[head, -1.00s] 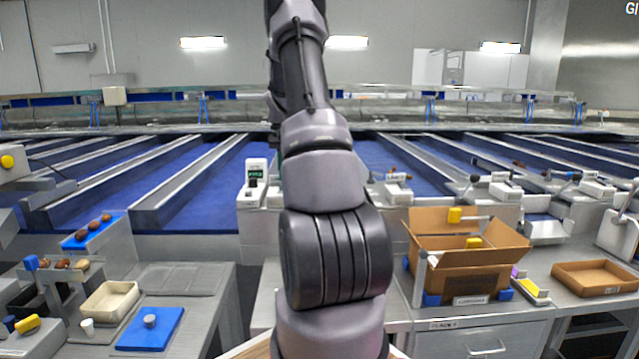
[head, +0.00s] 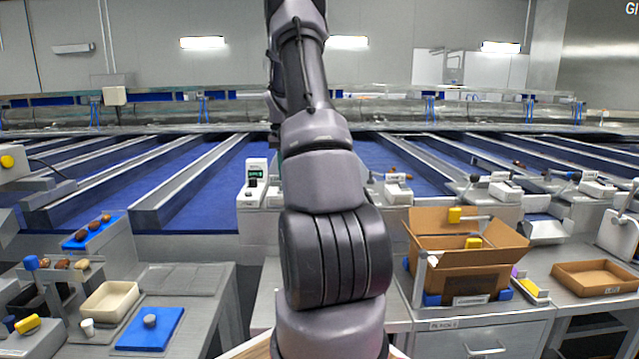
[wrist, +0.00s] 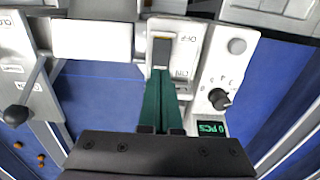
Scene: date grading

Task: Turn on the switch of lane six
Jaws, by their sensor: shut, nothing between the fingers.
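In the wrist view, a white switch housing (wrist: 190,60) carries a dark rocker switch (wrist: 161,50) with OFF and ON lettering beside it, upside down in this view. My gripper (wrist: 163,75) has its two green fingers together and empty, with the tips at the lower, ON-lettered end of the rocker. I cannot tell whether they touch it or which way it is set. In the head view, a white unit with a green display (head: 256,182) stands left of my arm. My arm hides the gripper there. No lane number is readable.
Beside the switch are a black knob (wrist: 219,98) and a green counter display (wrist: 211,128). A lever with a dark ball (wrist: 16,115) is at the left. In the head view, an open cardboard box (head: 470,270) stands right of my arm, and a blue mat (head: 150,330) lies at left.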

